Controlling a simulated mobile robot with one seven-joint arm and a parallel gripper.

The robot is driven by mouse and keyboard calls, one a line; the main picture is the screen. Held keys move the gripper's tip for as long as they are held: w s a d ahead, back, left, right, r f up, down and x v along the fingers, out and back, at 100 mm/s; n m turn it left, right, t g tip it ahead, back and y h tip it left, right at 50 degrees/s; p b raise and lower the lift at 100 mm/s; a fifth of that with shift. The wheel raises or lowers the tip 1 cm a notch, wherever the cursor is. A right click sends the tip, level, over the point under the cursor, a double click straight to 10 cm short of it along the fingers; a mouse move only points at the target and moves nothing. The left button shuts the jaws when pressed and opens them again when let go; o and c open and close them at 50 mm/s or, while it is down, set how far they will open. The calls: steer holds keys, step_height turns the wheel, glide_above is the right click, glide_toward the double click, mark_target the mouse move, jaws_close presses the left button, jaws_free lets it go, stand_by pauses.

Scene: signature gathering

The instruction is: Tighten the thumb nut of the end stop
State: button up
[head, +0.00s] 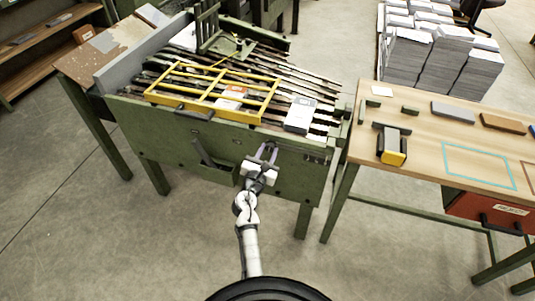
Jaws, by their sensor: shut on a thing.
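My gripper (267,149) is at the front of the green gathering machine (225,138), right of the middle of its front panel. Its fingers point away from me, towards the panel's upper part. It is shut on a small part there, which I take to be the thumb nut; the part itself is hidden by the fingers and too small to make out. The end stop cannot be told apart from the machine's other fittings in this view.
A yellow guard frame (213,112) lies over the machine's dark rails, with a white stack (299,114) to its right. A wooden table (450,140) at right holds a yellow-and-black tool (393,146). Paper stacks (425,62) stand behind. The floor in front is clear.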

steer(key=m+b, duration=0.2)
steer(key=m, duration=0.2)
steer(key=shift+f+m, duration=0.1)
steer(key=shift+m, duration=0.2)
steer(key=m+b, duration=0.2)
steer(key=m, duration=0.1)
steer(key=shift+d+m, duration=0.1)
steer(key=shift+m, duration=0.2)
steer(key=m+b, duration=0.3)
steer(key=m, duration=0.1)
steer(key=shift+m+b, duration=1.3)
steer(key=shift+m, duration=0.5)
steer(key=o, duration=1)
steer(key=shift+c, duration=0.2)
steer(key=b+v, duration=0.2)
steer(key=v, duration=1.1)
steer(key=shift+s, duration=0.35)
